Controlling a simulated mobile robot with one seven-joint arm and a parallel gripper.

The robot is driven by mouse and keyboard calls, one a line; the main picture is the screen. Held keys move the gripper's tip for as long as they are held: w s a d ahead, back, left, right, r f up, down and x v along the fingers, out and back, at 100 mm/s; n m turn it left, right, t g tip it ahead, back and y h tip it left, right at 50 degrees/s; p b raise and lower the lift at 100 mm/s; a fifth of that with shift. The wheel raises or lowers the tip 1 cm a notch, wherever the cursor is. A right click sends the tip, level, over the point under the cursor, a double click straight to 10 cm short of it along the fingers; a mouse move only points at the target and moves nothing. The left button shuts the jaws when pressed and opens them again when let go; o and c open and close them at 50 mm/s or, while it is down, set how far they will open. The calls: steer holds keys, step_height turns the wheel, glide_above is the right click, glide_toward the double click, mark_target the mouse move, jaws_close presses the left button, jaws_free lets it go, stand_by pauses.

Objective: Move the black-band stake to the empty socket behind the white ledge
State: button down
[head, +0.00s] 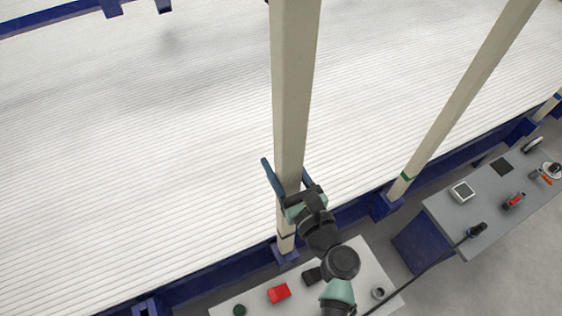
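The black-band stake (291,110) is a tall, pale beige post in the middle of the head view. Its dark band (287,236) is near its foot, which meets a blue socket (285,253) on the near edge of the white ribbed surface. My gripper (287,170) has one dark blue finger on each side of the stake, above the band. Whether the fingers press on it is unclear. Blue brackets show at the top left (111,8) and bottom left (146,306) with no stake in them. I cannot tell which is the socket behind the white ledge (130,160).
A second stake with a green band (408,177) stands to the right, and another (546,108) at the right edge. A white table (235,303) with a red object (278,293) is below my arm. A grey workbench (449,222) with tools and a cable is at right.

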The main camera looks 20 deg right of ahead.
stand_by(0.3)
steer(key=shift+f+b, duration=1.05)
steer(key=shift+b, duration=0.05)
steer(key=shift+c, duration=1.3)
jaws_free()
steer(key=shift+o, duration=0.5)
steer(key=s+d+b, duration=0.1)
steer(key=s+d, duration=0.1)
steer(key=s, duration=1)
steer(key=shift+s+d+b, duration=0.25)
steer(key=shift+s+b, duration=0.15)
steer(key=shift+f, duration=0.1)
